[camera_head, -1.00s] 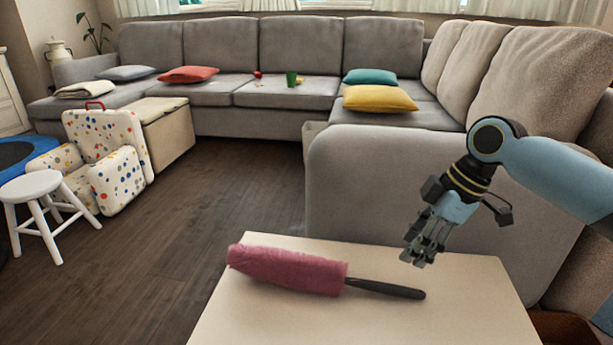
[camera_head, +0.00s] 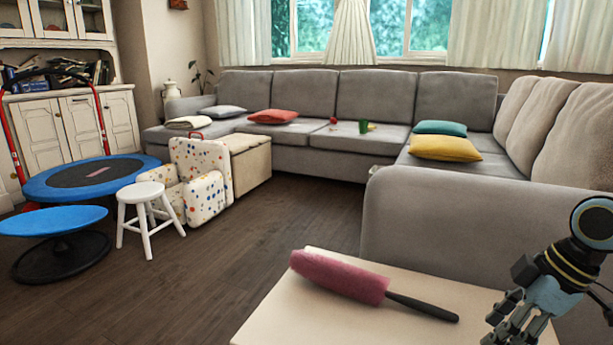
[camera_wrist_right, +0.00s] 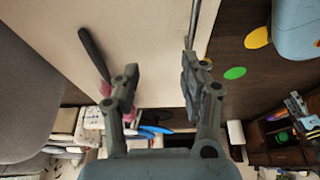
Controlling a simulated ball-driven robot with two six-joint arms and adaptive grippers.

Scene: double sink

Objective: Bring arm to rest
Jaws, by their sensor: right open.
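My right gripper (camera_head: 512,325) is at the lower right of the head view, above the right side of a pale table (camera_head: 290,325). It is open, and nothing is between its fingers. The right wrist view shows its two fingers (camera_wrist_right: 157,88) spread apart, with the pale tabletop beyond them. A pink duster (camera_head: 340,277) with a dark handle lies on the table, to the left of the gripper and apart from it. In the wrist view its dark handle (camera_wrist_right: 94,53) shows left of the fingers, which partly hide the pink part. My left gripper is not in view.
A grey corner sofa (camera_head: 430,205) stands behind the table.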

